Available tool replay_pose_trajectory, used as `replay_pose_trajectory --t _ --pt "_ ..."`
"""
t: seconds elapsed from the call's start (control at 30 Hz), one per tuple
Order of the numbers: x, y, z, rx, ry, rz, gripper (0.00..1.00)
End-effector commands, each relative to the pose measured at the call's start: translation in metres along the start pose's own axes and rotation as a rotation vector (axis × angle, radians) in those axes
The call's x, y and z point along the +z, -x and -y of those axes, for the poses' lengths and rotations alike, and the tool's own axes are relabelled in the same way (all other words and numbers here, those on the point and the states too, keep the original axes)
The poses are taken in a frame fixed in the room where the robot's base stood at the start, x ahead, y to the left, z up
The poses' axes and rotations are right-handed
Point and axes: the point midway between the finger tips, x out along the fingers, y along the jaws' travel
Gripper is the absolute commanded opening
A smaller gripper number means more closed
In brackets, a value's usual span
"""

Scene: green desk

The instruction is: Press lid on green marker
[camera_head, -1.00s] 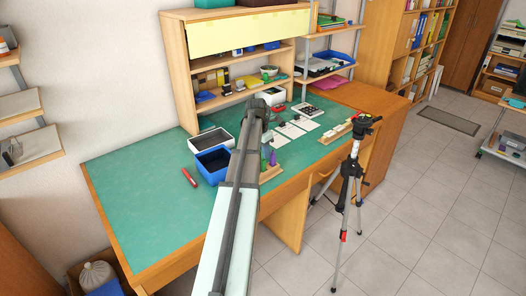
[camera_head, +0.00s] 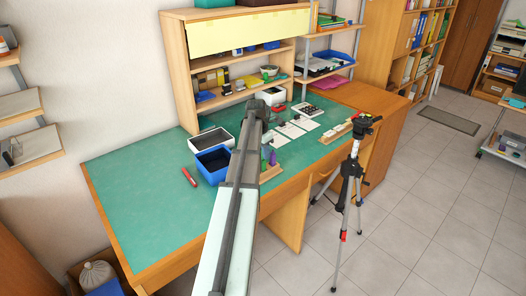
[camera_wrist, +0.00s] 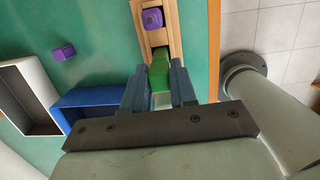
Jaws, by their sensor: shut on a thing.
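In the wrist view my gripper (camera_wrist: 160,78) is shut on a green piece (camera_wrist: 159,66), at the near end of a wooden rack (camera_wrist: 172,18). The green piece looks like the green marker or its lid; I cannot tell whether a lid is seated on a body. A pale patch shows below it between the fingers. In the head view my arm hides the gripper; the wooden rack (camera_head: 272,173) shows just right of the arm, with a green bit (camera_head: 263,165) on it.
A purple marker (camera_wrist: 152,18) stands in the rack. A small purple block (camera_wrist: 62,52) lies on the green desk. A blue tray (camera_head: 212,175) and a white-rimmed dark tray (camera_head: 211,141) are left of my arm. A red marker (camera_head: 189,177) lies on the desk. A tripod (camera_head: 352,180) stands right.

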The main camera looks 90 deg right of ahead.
Motion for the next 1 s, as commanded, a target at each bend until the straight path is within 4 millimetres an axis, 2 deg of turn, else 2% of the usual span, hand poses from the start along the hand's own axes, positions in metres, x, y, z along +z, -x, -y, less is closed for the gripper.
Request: replay_pose_trajectory --t 1.0 --pt "-0.0011 -0.0065 0.0001 0.0 0.0 0.0 0.0"
